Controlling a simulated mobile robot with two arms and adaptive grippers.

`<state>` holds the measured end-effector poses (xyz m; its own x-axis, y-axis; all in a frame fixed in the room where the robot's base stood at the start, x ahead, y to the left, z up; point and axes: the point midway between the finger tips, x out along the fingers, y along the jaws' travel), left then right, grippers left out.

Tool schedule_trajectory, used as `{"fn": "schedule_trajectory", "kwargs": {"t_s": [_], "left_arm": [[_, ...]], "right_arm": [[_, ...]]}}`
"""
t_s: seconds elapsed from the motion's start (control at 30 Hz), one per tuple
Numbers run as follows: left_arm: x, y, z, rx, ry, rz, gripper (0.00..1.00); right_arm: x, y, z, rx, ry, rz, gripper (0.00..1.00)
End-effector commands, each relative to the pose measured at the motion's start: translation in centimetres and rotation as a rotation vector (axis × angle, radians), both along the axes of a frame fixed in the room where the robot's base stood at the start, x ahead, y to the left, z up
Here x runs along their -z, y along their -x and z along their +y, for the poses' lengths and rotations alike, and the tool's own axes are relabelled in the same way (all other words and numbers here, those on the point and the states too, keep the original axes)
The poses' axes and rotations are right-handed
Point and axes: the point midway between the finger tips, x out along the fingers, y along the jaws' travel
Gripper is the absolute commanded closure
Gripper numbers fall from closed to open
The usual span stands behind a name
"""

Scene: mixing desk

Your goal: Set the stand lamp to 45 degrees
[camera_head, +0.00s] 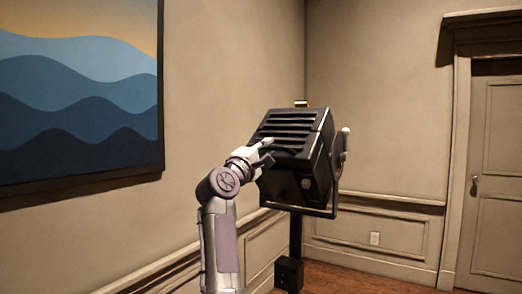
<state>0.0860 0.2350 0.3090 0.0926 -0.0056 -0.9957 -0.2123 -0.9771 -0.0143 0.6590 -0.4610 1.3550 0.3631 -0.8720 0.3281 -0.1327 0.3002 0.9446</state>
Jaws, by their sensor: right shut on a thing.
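The stand lamp (318,172) is a black box-shaped head with slats on top, held in a U-shaped yoke on a dark upright stand (295,240). Its head is tilted. My right arm comes up from below, and my right gripper (266,147) is at the left side of the lamp head. It is shut on the lamp, though its fingertips are small and partly unclear against the black housing. My left gripper is not in view.
A framed picture of blue waves (80,100) hangs on the left wall. A panelled door (497,150) with a knob is at the right. The wooden floor (345,282) right of the stand looks clear.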

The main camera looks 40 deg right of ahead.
Motion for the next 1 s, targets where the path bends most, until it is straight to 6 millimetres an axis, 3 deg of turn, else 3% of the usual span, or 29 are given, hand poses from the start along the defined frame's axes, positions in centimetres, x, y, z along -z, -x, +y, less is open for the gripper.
{"fn": "schedule_trajectory", "kwargs": {"t_s": [0.03,0.23,0.9,0.93,1.0], "left_arm": [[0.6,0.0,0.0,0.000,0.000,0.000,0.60],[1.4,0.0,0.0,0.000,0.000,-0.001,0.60],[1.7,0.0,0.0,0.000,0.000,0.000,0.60],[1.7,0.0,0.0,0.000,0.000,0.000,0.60],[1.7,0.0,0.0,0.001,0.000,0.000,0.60]], "right_arm": [[0.9,0.0,-0.2,0.001,-0.004,0.003,1.00],[1.7,0.0,-0.6,0.001,-0.007,0.002,1.00],[2.3,-0.1,-0.9,0.002,-0.009,0.005,1.00],[2.3,-0.1,-0.9,0.002,-0.009,0.005,0.80],[2.2,-0.1,-0.9,0.002,-0.008,0.005,0.68]]}}
